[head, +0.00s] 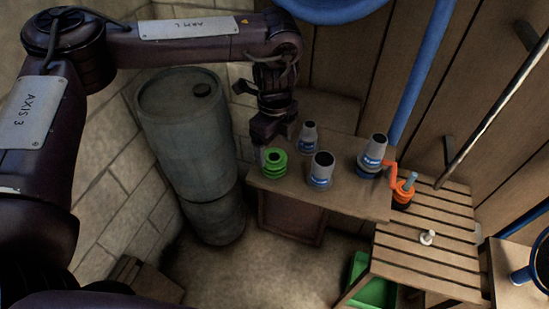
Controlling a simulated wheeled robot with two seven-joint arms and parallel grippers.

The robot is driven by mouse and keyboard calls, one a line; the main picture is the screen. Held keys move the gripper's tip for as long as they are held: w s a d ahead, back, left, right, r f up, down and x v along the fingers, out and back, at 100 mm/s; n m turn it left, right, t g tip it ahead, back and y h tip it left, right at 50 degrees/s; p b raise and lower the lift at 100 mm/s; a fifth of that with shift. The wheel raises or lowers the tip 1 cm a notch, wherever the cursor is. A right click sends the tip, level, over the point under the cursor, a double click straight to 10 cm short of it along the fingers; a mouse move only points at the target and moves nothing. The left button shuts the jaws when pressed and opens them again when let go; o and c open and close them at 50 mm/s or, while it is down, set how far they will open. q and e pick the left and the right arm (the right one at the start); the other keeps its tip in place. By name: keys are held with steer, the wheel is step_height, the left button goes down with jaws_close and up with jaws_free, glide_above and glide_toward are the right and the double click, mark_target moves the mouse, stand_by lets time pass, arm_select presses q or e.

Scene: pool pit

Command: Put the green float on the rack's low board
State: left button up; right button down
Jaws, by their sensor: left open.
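The green float (274,164), a ribbed ring shape with a dark opening on top, stands at the left end of a wooden board (340,198). My left gripper (265,135) points down just above and behind the float. Its jaws are open, and a small gap seems to separate them from the float. The fingertips are dark and hard to make out. I cannot tell from this view which board is the rack's low one. My right gripper is not in view.
Grey cups with blue bands (321,169) share the board. An orange crank piece (403,190) and a white knob (427,237) are on the slatted bench (440,262). A green crate (372,287) sits under it. A grey barrel (186,125) stands left of the board.

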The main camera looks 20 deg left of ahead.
mark_target(274, 158)
arm_select(q)
step_height(274, 158, down, 6)
steer(key=p, duration=0.3)
steer(key=shift+w+a+r, duration=0.1)
steer(key=shift+w+r, duration=0.05)
steer(key=shift+r, duration=0.1)
steer(key=shift+f, duration=0.45)
steer(key=shift+c, duration=0.3)
steer(key=c, duration=1.1)
steer(key=shift+w+r, duration=0.1)
steer(key=shift+r, duration=0.05)
